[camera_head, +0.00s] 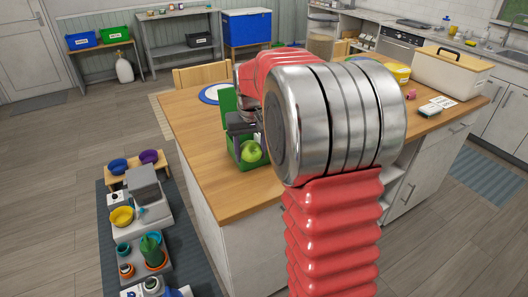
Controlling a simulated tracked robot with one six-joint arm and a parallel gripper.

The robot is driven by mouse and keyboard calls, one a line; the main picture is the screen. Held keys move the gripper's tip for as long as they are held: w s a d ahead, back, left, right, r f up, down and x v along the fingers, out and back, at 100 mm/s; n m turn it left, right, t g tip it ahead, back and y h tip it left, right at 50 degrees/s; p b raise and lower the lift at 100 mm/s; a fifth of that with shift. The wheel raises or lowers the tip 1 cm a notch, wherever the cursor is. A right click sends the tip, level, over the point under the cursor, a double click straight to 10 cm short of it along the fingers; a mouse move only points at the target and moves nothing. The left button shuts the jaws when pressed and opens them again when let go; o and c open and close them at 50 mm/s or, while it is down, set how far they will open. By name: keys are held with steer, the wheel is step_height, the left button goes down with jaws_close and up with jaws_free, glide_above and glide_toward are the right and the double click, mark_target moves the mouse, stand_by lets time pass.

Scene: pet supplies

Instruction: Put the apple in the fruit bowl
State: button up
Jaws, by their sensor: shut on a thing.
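The green apple (251,153) is at the left part of the wooden island top, directly under my gripper (246,139). My dark gripper points down and is shut on the apple; its fingertips are small and partly hidden. A green box-like container (228,102) stands around or just behind the apple, with a raised green panel. I cannot tell whether the apple touches it. I cannot make out a fruit bowl for certain; my red and silver arm covers much of the island.
A white plate with a blue rim (211,95) lies behind the green container. At the right are a yellow container (398,71), a cream bin with a wooden lid (450,72) and small items. A low display of bowls (122,217) stands on the floor at left.

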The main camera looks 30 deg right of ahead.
steer(key=w+a+f+n, duration=0.1)
steer(key=w+a+f, duration=0.1)
steer(key=a, duration=0.7)
steer(key=w+a+f+n, duration=0.2)
steer(key=w+a+f, duration=0.1)
steer(key=a, duration=0.6)
steer(key=shift+w+a+f+n+y, duration=0.15)
steer(key=shift+w+a+n+y, duration=0.15)
steer(key=shift+w, duration=0.3)
